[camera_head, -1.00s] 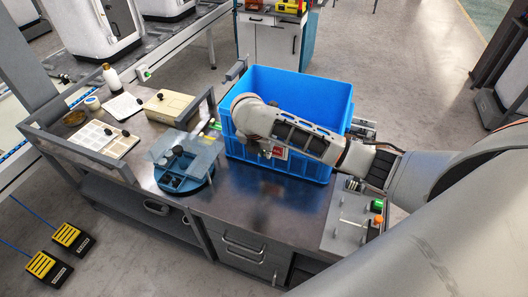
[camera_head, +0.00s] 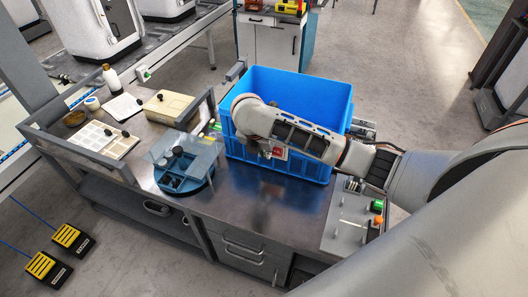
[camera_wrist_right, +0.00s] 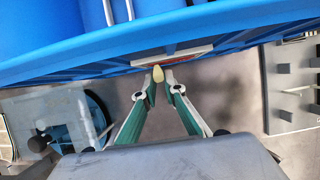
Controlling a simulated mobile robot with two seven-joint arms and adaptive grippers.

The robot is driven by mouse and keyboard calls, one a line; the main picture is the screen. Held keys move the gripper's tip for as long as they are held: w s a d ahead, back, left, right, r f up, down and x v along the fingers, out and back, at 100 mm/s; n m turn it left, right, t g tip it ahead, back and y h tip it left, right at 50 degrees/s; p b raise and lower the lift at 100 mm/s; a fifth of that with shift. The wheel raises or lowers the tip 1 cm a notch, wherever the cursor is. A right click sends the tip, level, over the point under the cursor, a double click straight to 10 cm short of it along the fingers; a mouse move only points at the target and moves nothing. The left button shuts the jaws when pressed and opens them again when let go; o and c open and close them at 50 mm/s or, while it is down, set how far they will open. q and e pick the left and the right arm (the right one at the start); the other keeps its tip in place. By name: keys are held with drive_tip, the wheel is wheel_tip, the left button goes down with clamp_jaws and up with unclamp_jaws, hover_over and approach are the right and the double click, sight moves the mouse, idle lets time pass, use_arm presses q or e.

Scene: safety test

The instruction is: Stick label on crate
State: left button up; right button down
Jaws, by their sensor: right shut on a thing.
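The blue crate (camera_head: 300,92) stands open-topped on the dark metal bench. A red and white label (camera_head: 280,152) shows at its near wall, beside the end of my right arm. In the right wrist view the label (camera_wrist_right: 178,58) appears edge-on along the blue crate wall (camera_wrist_right: 95,55); I cannot tell whether it is fully flat against it. My right gripper (camera_wrist_right: 159,78) has its fingertips close together on a small pale yellow piece at the label's edge. In the head view the arm mostly hides this gripper. My left gripper is not in view.
A round blue tray (camera_head: 190,184) with a clear panel stands left of the crate. A control box (camera_head: 350,222) with green and orange buttons is at the bench's right end. A beige box (camera_head: 168,107) and a bottle (camera_head: 111,77) stand further left. The bench front is clear.

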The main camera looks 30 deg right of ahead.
drive_tip(key=shift+d, duration=0.15)
drive_tip(key=c, duration=2)
unclamp_jaws()
drive_tip(key=o, duration=0.4)
drive_tip(key=shift+o, duration=0.2)
